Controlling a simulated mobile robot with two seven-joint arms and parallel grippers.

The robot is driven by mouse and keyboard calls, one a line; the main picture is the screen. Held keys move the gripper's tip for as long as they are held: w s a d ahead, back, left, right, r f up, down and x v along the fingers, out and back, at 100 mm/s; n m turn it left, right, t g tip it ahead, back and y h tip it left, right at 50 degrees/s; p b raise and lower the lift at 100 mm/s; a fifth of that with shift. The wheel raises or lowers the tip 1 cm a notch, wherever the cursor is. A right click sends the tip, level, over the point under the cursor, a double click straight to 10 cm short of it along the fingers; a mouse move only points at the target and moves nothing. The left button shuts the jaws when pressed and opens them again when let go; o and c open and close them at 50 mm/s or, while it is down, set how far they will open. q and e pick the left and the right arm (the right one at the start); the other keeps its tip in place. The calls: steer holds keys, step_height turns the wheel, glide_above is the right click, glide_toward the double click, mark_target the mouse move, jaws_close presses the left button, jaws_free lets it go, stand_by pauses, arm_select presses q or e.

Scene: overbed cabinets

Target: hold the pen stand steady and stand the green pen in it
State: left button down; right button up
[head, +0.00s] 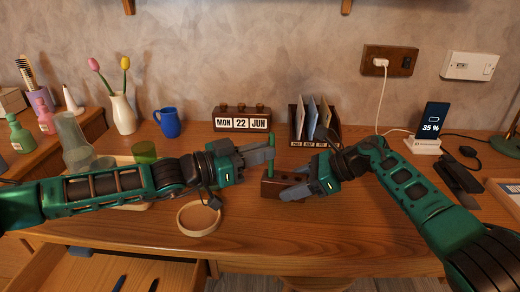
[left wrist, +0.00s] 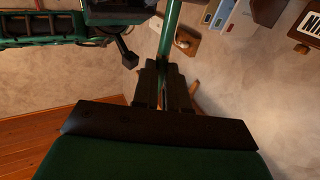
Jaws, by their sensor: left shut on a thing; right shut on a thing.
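The green pen (head: 271,142) is upright in my left gripper (head: 264,156), which is shut on it. In the left wrist view the pen (left wrist: 169,30) runs up from between the fingers (left wrist: 164,85). The pen stand (head: 270,187) is a dark wooden block on the desk, below the pen. My right gripper (head: 296,191) is shut on the stand from the right and hides part of it. The pen's lower end is at the stand's top; I cannot tell whether it is inside a hole.
A round wooden ring (head: 199,219) lies on the desk in front of my left arm. Behind are a calendar (head: 242,121), a letter rack (head: 315,135), a blue mug (head: 168,123) and a tulip vase (head: 123,113). A phone (head: 434,118) stands right. An open drawer (head: 100,265) is at front left.

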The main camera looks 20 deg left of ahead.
arm_select(q)
steer(key=shift+f, duration=0.45)
steer(key=c, duration=1.1)
jaws_free()
steer(key=shift+f, duration=0.15)
steer(key=v, duration=1.2)
steer(key=shift+r, duration=0.2)
arm_select(e)
steer(key=o, duration=1.1)
steer(key=shift+o, duration=0.2)
